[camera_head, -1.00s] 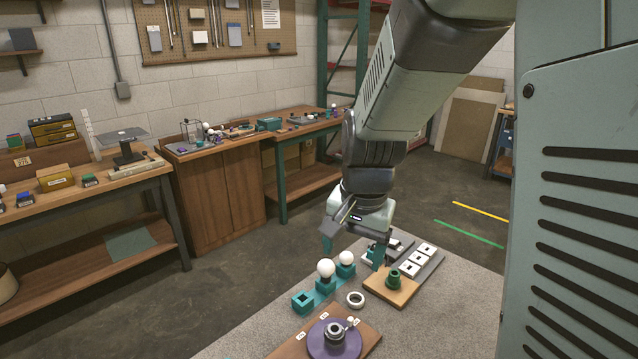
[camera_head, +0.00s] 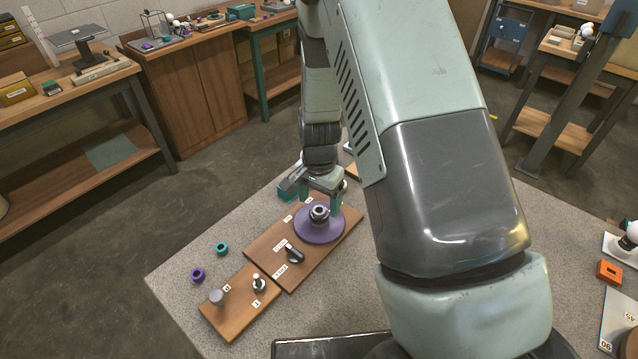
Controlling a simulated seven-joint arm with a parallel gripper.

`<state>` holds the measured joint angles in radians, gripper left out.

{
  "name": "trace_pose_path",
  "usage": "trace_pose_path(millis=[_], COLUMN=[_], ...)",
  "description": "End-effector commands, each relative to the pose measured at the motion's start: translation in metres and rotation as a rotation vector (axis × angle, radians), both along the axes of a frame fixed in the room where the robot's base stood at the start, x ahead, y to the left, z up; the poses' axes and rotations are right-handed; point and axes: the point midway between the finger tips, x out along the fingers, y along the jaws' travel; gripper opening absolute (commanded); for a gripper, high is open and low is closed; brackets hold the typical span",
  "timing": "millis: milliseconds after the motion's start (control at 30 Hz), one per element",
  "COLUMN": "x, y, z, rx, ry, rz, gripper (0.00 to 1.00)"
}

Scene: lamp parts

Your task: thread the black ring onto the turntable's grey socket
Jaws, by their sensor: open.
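The turntable is a purple disc (camera_head: 309,235) on a long wooden board. Its grey socket (camera_head: 319,217) stands at the disc's middle. A dark ring-shaped band shows at the socket's top; I cannot tell whether it is the black ring, or whether it is seated around the socket. No separate black ring is clearly visible elsewhere. My gripper (camera_head: 311,194) points down just behind the socket, with its teal fingers spread apart. The right finger is close to the socket in the picture; the left is beyond the disc's far left edge. I see nothing between the fingers.
A black lever-like part (camera_head: 294,253) lies on the labelled board (camera_head: 262,249). A smaller board (camera_head: 239,307) holds a grey knob (camera_head: 217,297) and a peg (camera_head: 259,284). A teal ring (camera_head: 221,248) and a purple ring (camera_head: 197,275) lie left. My arm hides much of the right side.

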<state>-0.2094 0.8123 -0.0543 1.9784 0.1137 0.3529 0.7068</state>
Motion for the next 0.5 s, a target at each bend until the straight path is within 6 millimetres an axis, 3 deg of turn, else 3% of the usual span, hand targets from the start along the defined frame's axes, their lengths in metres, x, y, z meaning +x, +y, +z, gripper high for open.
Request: trace_pose_path(millis=[200, 500], x=[0.000, 0.000], y=[0.000, 0.000], z=[-0.027, -0.033], rx=[0.001, 0.000], ry=[0.001, -0.001], rz=[0.001, 0.001], gripper=[0.80, 0.80])
